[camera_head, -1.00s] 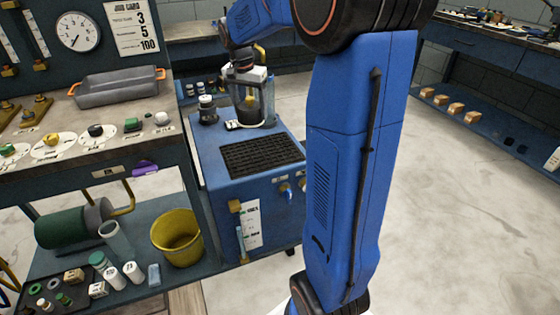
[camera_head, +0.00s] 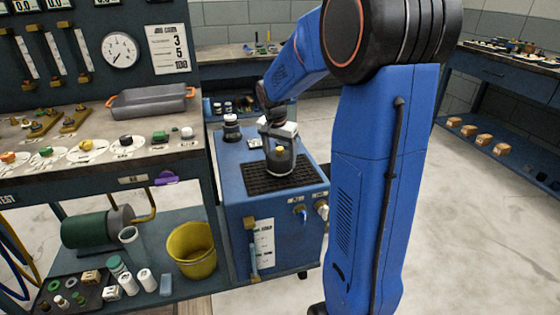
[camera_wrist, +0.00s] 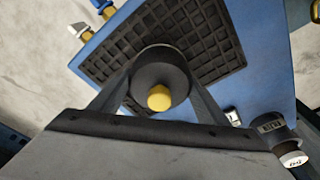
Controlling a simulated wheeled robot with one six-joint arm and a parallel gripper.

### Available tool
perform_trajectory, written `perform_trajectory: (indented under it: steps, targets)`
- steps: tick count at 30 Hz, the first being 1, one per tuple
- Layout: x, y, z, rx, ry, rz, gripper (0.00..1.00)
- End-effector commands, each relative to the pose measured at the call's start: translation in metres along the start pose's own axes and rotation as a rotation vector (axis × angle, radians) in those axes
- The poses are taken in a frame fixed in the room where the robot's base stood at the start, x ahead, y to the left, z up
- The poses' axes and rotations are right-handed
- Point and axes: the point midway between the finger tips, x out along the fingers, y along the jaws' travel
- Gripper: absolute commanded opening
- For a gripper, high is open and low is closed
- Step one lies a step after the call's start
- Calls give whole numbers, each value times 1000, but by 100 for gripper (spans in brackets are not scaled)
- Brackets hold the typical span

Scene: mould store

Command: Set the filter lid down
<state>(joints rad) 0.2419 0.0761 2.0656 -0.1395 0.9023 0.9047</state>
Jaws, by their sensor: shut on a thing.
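The filter lid (camera_head: 280,166) is a dark round piece with a yellow knob on top. It also shows in the wrist view (camera_wrist: 160,72), with the yellow knob facing the camera. My gripper (camera_head: 279,150) is shut on the lid, one finger on each side of it, as the wrist view (camera_wrist: 158,88) shows. The lid is over the black grid mat (camera_head: 257,183) on top of the blue cabinet. I cannot tell whether its underside touches the mat. The mat (camera_wrist: 205,30) spreads around the lid in the wrist view.
A dark, white-capped container (camera_head: 232,128) stands at the cabinet's back left, beside a small label (camera_head: 255,142). Taps (camera_head: 301,211) stick out of the cabinet's front. A workbench (camera_head: 95,175) with a grey tray (camera_head: 150,102) is at left. The mat around the lid is bare.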

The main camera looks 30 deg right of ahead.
Motion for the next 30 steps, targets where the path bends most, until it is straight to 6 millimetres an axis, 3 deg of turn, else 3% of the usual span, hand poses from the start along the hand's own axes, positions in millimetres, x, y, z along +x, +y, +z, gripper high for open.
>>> perform_trajectory:
  steps: [3, 14, 15, 17, 30]
  targets:
    - [12, 0, 2, 0, 0, 0, 41]
    - [16, 0, 2, 0, 0, 0, 41]
    - [16, 0, 2, 0, 0, 1, 74]
    - [16, 0, 2, 0, 0, 1, 88]
    - [6, 0, 2, 0, 1, -1, 88]
